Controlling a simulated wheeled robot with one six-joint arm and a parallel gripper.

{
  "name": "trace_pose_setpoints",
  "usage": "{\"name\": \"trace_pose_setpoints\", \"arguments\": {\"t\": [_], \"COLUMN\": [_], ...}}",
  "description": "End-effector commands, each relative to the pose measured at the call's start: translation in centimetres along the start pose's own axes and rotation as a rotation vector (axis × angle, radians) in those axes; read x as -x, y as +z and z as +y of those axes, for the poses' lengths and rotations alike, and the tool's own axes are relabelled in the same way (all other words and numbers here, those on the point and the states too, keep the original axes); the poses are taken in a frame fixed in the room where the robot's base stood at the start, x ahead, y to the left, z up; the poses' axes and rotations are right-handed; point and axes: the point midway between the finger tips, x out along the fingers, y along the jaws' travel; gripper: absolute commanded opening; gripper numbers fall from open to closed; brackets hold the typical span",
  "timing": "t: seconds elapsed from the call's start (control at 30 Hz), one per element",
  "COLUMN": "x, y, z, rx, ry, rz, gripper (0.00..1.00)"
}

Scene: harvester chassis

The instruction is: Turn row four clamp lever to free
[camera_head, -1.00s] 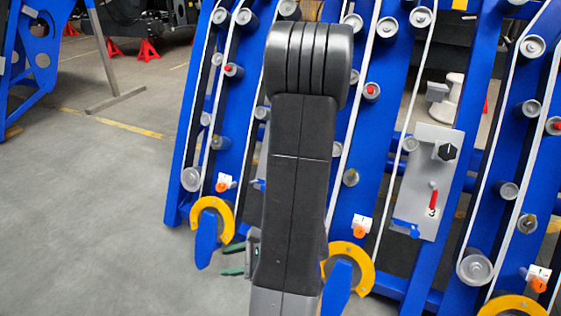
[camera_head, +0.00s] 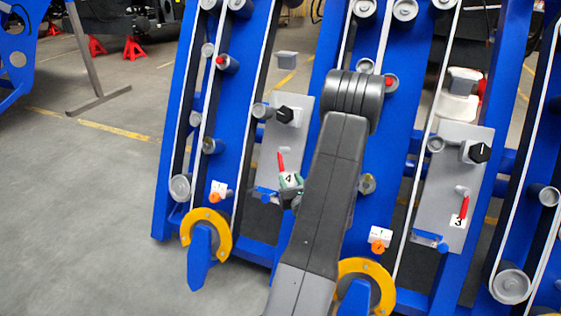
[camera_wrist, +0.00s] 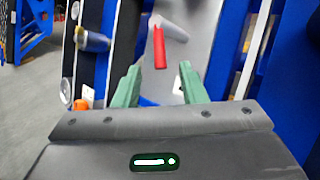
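The row four clamp lever is a red handle (camera_head: 281,162) on a grey panel (camera_head: 298,135) marked 4, left of my arm in the head view. It hangs nearly straight down. In the wrist view the red lever (camera_wrist: 159,47) lies ahead of and between my fingertips, with a visible gap. My gripper (camera_wrist: 160,84) is open, its two green fingers apart with nothing between them. In the head view my gripper (camera_head: 291,186) is just below the lever, by the number 4 label (camera_head: 289,179). The panel's lower part is partly hidden by my gripper.
A black knob (camera_head: 284,114) sits above the lever. A similar panel marked 3 (camera_head: 452,160) with its own red lever (camera_head: 464,208) stands to the right. Blue slanted beams with rollers surround both. Yellow hooked guards (camera_head: 226,236) are below.

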Motion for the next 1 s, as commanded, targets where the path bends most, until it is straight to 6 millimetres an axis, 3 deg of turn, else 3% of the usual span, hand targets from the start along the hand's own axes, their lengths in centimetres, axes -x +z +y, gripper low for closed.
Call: {"name": "trace_pose_setpoints", "arguments": {"t": [0.3,0.5,0.7,0.97,1.0], "x": [-6.9,-10.1,-11.4,-11.5,-11.5], "y": [-0.2,-0.1,0.0,0.0,0.0], "z": [0.2,0.1,0.2,0.1,0.1], "rx": [0.003,0.002,0.001,0.001,0.001], "ry": [0.005,0.003,0.003,0.003,0.003], "rz": [-0.002,-0.002,0.000,0.001,0.001], "gripper": [0.38,0.38,0.38,0.38,0.34]}}
